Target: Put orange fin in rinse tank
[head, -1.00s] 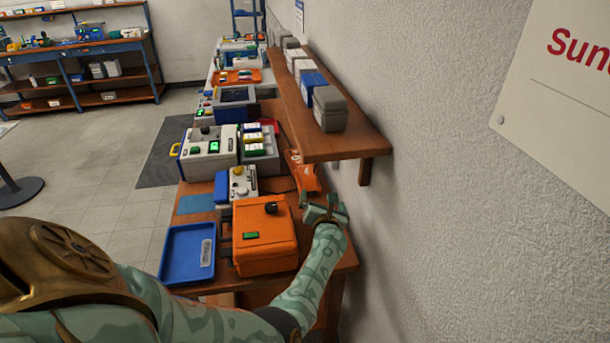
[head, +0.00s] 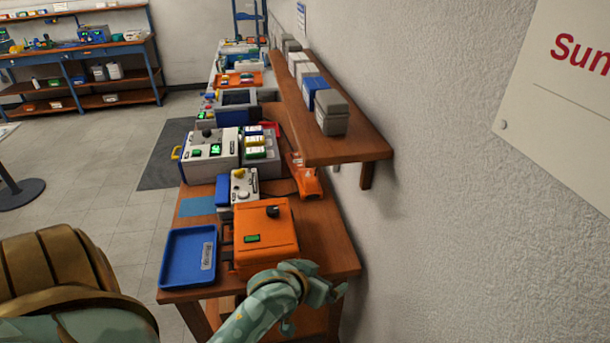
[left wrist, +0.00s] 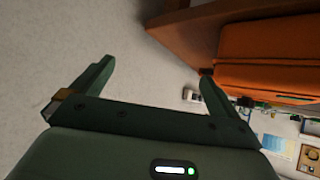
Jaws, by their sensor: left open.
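An orange piece (head: 306,182), which looks like the fin, lies on the bench (head: 325,240) near the wall, partly under the wall shelf. A shallow blue open tub (head: 178,268) with a grey label sits at the bench's near left corner; it looks like the rinse tank and appears empty, but its label is too small to read surely. My left gripper (head: 328,292) is at the bench's near right edge, apart from both. In the left wrist view my left gripper (left wrist: 157,70) is open with nothing between its fingers. My right gripper is out of view.
An orange box (head: 264,235) with a black knob stands between tub and gripper; it also shows in the left wrist view (left wrist: 265,60). Grey instruments (head: 208,155) stand farther back. The wooden shelf (head: 340,145) with boxes overhangs the bench. Bare bench shows right of the orange box.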

